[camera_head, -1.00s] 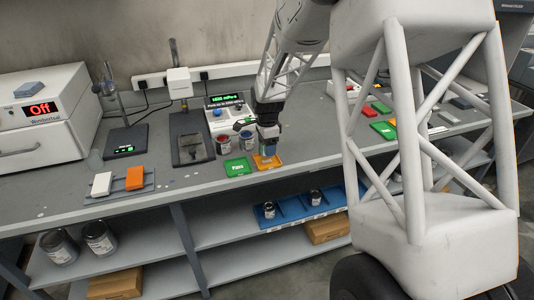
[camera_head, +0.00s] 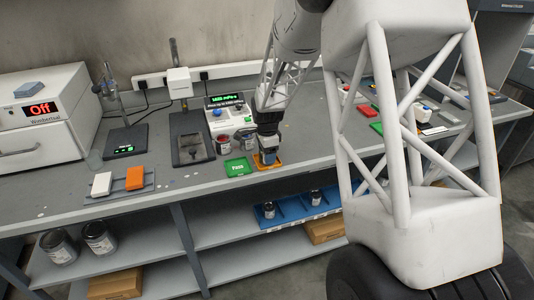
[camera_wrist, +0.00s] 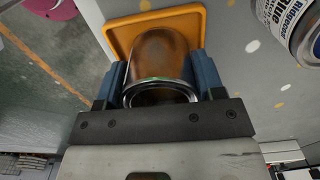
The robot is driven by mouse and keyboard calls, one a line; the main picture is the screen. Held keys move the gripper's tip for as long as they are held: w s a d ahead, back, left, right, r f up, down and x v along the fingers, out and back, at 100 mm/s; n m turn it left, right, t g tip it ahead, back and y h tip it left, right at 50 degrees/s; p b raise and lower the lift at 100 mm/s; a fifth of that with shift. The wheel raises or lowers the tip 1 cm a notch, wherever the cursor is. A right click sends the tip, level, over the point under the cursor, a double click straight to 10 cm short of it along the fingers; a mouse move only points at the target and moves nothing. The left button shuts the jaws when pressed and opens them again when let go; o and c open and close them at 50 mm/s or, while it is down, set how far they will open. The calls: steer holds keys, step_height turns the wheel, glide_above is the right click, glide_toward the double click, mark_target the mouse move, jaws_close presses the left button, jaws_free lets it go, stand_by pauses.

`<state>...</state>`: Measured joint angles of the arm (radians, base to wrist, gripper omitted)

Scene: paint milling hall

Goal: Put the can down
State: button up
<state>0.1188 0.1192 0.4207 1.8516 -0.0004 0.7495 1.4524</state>
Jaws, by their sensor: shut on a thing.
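My gripper (camera_head: 267,148) is shut on a metal can (camera_wrist: 160,58), with one finger on each side of it. The can's body looks brown and metallic in the wrist view, and its rim faces the camera. It stands over the orange tray (camera_wrist: 117,38), whose rim shows around the far end of the can. In the head view the can (camera_head: 268,159) is low over the orange tray (camera_head: 281,166), mostly hidden by my gripper. I cannot tell whether its base touches the tray.
A green tray (camera_head: 238,167) lies just left of the orange one. Two other cans (camera_head: 223,145) stand close behind; a can labelled blue (camera_wrist: 297,25) is near my gripper in the wrist view. An instrument with a lit display (camera_head: 226,101) stands at the back.

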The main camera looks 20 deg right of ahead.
steer(key=shift+f, duration=0.15)
steer(key=o, duration=1)
steer(key=shift+r, duration=0.2)
step_height(320, 180, up, 12)
stand_by(0.4)
